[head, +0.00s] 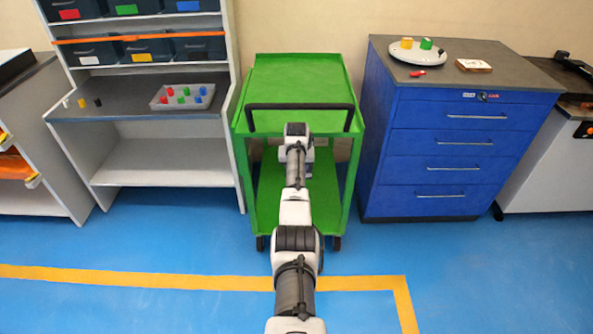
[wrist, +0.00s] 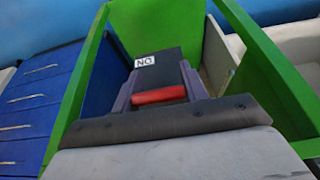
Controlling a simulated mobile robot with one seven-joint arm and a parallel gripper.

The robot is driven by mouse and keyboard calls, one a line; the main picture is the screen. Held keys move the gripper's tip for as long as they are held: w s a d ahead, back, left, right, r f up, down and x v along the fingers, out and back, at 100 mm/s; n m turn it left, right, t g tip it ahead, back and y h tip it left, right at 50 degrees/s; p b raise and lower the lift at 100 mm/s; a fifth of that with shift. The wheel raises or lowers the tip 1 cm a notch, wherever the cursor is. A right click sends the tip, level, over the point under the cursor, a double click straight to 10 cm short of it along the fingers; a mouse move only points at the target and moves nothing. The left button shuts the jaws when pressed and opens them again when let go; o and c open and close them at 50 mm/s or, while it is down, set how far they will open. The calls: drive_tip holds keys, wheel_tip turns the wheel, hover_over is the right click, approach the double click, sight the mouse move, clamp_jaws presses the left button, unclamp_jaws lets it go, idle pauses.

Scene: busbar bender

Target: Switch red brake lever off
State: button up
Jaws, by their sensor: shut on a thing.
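The red brake lever (wrist: 160,96) shows in the wrist view as a short red bar in front of a dark block. The block bears a white label (wrist: 145,62) that reads ON upside down. My gripper (wrist: 157,86) is at the lever, with a grey-purple finger on each side, and is shut on it. The green cart (head: 288,76) stands in the middle of the head view. My arm reaches to it below its black handle (head: 262,106). The lever and most of the gripper are hidden there.
A blue drawer cabinet (head: 447,150) stands close to the right of the cart in the head view. A grey shelf unit (head: 160,176) with bins stands close to the left. The blue floor in front is clear, with yellow line marking (head: 130,277).

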drive_tip(key=shift+w+r, duration=0.1)
drive_tip(key=shift+r, duration=0.1)
idle(0.4)
drive_tip(key=o, duration=1.4)
drive_tip(key=shift+f, duration=0.1)
drive_tip(key=b+v, duration=0.1)
drive_tip(key=v, duration=1.3)
drive_tip(key=shift+w+b, duration=0.15)
drive_tip(key=shift+b, duration=0.2)
